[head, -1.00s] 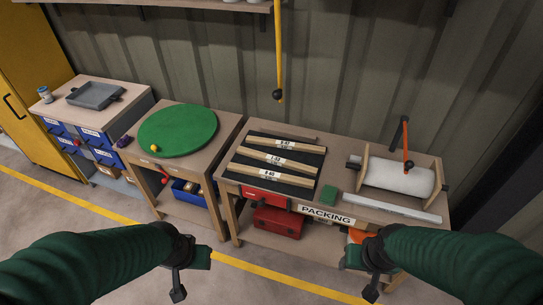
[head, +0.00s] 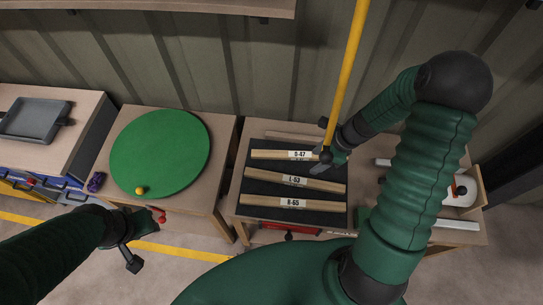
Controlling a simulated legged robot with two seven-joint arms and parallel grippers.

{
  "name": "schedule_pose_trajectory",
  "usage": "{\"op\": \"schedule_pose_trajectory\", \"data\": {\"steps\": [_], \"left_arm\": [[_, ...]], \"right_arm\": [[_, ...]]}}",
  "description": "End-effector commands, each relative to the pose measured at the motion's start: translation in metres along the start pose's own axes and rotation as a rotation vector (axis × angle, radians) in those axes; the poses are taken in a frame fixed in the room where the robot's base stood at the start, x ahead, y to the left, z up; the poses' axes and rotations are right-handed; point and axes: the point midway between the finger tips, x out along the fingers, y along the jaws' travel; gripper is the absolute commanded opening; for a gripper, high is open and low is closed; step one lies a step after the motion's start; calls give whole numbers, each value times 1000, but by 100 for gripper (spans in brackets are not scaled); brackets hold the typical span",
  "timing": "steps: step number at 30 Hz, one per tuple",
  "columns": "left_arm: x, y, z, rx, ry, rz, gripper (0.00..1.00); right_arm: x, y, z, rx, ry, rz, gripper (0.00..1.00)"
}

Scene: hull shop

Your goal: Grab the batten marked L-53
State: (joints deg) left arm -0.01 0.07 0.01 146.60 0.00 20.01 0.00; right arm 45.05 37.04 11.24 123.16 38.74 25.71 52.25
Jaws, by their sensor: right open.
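The batten marked L-53 (head: 320,185) is a pale wooden strip with a white label, lying in the middle of three battens on a black mat (head: 262,205). A batten whose label looks like S-47 (head: 275,154) lies behind it, and one that looks like R-65 (head: 265,201) lies in front. My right gripper (head: 322,161) is open and empty, over the right end of the rear batten, behind the right part of L-53. I cannot tell its height above them. My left gripper (head: 139,246) is open and empty in front of the round green table.
A yellow pole (head: 350,70) hangs down close by my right gripper. The green disc (head: 160,150) with a yellow ball (head: 139,190) is at left. A white roll (head: 455,192) stands right of the mat, partly behind my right arm.

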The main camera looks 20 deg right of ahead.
Motion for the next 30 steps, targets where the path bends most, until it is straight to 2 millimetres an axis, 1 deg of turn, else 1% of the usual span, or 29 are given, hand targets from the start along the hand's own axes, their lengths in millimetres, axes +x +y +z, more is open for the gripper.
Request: {"op": "schedule_pose_trajectory", "data": {"steps": [2, 5, 12, 15, 20, 27, 30], "left_arm": [[0, 0, 1, 0, -1, 0, 36], [3, 0, 2, 0, -1, 0, 36], [8, 0, 3, 0, -1, 0, 36], [9, 0, 3, 0, -1, 0, 36], [8, 0, 2, 0, -1, 0, 36], [6, 0, 2, 0, -1, 0, 36], [6, 0, 2, 0, -1, 0, 36]], "right_arm": [[4, 1, -3, 23, -5, -1, 56], [24, 1, -3, 21, -6, 2, 56], [91, -2, -1, 20, -3, 8, 56], [110, -3, 0, 18, -2, 6, 56], [124, -2, -1, 17, -1, 3, 56], [165, -2, -5, 15, -1, 4, 56], [172, -3, -5, 15, 0, 3, 56]]}}
